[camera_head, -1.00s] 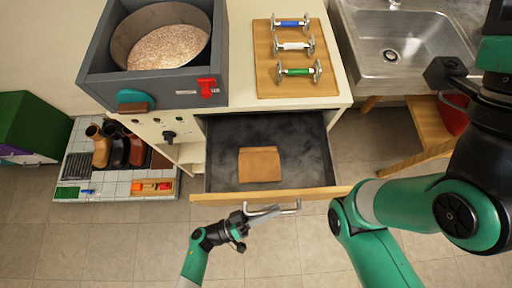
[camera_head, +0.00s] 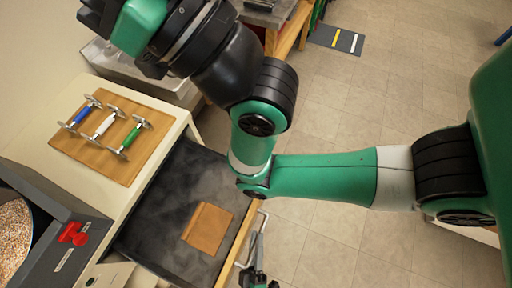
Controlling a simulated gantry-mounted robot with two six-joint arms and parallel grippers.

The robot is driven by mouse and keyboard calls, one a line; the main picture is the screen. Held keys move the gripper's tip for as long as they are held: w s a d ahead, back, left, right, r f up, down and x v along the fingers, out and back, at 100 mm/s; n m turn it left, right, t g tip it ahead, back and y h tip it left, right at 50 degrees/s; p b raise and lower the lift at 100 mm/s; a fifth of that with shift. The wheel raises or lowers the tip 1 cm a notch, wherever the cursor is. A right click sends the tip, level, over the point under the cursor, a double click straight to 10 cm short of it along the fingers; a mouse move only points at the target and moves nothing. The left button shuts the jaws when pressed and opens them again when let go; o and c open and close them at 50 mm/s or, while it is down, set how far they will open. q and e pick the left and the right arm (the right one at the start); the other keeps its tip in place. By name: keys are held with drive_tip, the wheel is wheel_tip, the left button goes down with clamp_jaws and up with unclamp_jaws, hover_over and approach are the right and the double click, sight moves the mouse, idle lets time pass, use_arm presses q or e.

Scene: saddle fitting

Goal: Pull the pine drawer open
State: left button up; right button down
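The pine drawer (camera_head: 237,246) stands pulled out of the cream cabinet. Its dark interior (camera_head: 165,215) shows, with a flat brown piece (camera_head: 207,228) lying in it. The metal bar handle (camera_head: 264,222) is on the outer side of the wooden front. My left gripper (camera_head: 257,248) is at the lower edge of the view, at the handle's near end. Its fingers overlap the handle in the picture, and I cannot tell whether they grip it. My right arm crosses above the drawer's far corner; its gripper is not in view.
A wooden board (camera_head: 115,134) with three metal-ended tools (camera_head: 104,124) lies on the cabinet top. A grey box (camera_head: 60,225) with a red switch (camera_head: 74,234) holds a grainy fill. A sink (camera_head: 110,62) is beyond. Tiled floor (camera_head: 330,240) beside the drawer front is clear.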

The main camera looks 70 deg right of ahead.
idle(0.5)
use_arm(q)
drive_tip(key=shift+a+f, duration=0.15)
drive_tip(key=shift+a, duration=0.35)
drive_tip(key=v, duration=1)
drive_tip(key=shift+s+a, duration=0.2)
drive_tip(key=shift+a, duration=0.05)
